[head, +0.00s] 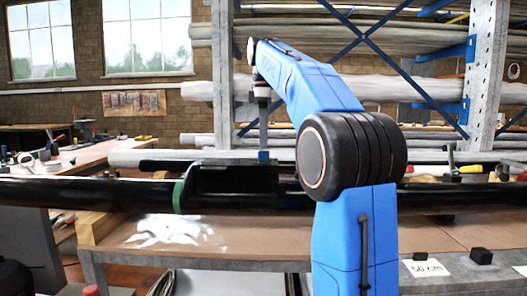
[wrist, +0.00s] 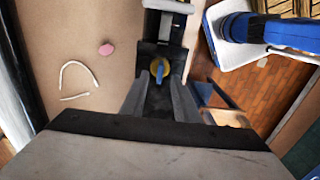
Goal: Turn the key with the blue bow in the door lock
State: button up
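The key with the blue bow (wrist: 159,73) shows in the wrist view, set in a round yellow lock face on a dark narrow fitting (wrist: 170,50). My gripper (wrist: 159,88) is above it with its two grey fingers apart, one on each side of the line to the key. I see no contact between the fingers and the bow. In the head view my gripper (head: 263,118) hangs down from the arm, above a black box-like part (head: 235,180). The key cannot be made out for sure there.
A long black tube (head: 90,192) with a green band (head: 178,196) runs across the bench in the head view. In the wrist view a pink round piece (wrist: 106,49) and a white cord (wrist: 77,68) lie left of the fitting. Pipe racks stand behind.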

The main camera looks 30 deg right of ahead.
aim_at(264, 152)
jog(key=shift+f, duration=2.6)
jog(key=shift+c, duration=0.3)
jog(key=c, duration=0.5)
